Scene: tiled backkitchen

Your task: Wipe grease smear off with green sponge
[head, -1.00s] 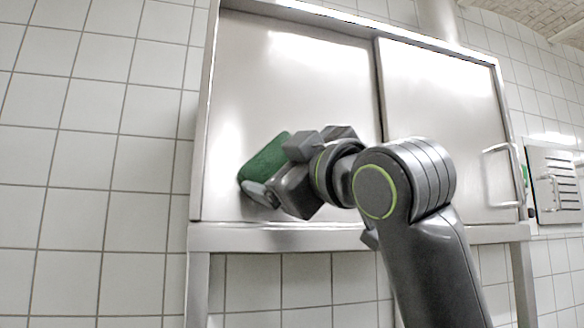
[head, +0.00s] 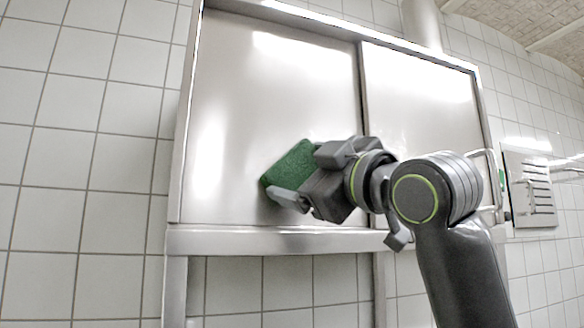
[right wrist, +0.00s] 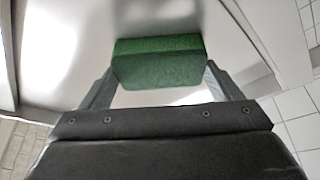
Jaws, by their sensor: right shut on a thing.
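The green sponge (head: 289,165) is between the fingers of my right gripper (head: 292,178), which is shut on it. In the head view the sponge is in front of the lower part of the left steel cabinet door (head: 262,90). In the right wrist view the sponge (right wrist: 158,62) sits between both fingertips with the steel surface behind it. I cannot tell whether it touches the door. I make out no grease smear on the visible steel; the sponge and gripper hide part of the door. My left gripper is not in view.
A second steel door (head: 415,100) with a bar handle (head: 489,165) is to the right. A steel ledge (head: 250,241) runs below the doors. White tiled wall (head: 80,150) surrounds the cabinet, and a louvred panel (head: 532,188) hangs at the far right.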

